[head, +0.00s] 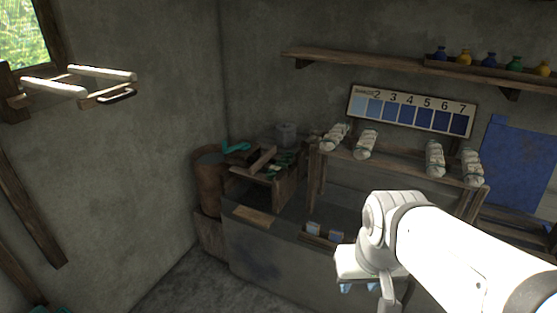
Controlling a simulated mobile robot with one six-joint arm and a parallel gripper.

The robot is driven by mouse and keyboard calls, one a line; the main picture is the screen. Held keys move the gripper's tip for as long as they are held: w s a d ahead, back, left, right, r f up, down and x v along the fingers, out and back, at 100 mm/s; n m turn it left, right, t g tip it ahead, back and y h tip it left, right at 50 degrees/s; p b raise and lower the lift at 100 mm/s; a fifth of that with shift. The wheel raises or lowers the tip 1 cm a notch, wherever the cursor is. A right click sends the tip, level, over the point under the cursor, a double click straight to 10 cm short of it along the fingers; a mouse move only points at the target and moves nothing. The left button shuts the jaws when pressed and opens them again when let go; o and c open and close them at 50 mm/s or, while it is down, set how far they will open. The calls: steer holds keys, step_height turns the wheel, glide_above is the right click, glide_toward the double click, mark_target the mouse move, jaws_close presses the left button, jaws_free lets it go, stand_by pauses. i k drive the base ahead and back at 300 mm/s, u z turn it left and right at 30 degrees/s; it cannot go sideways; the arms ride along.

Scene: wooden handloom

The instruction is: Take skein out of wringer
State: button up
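A wooden frame with a dark handle, which looks like the wringer (108,96), is fixed high on the wall at the left of the head view. Two pale white lengths (103,73) run along it; I cannot tell whether they are a skein or rollers. Several white tied skeins (366,143) rest on a wooden rack to the right. My gripper (360,289) hangs at the lower right, far from the wringer and in front of the stone basin. Its fingers are small and partly hidden by my wrist, so its opening and any load are unclear.
A stone basin (250,250) stands below the skein rack (400,165). A wooden barrel (208,185) and a crate with green items (265,180) stand in the corner. A shelf (400,67) holds several small coloured jars. Bare floor (185,285) shows at the lower left.

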mark_target(284, 159)
steer(key=z, duration=0.5)
steer(key=k, duration=0.25)
steer(key=u, duration=1.1)
steer(key=i, duration=2.2)
steer(key=z, duration=0.9)
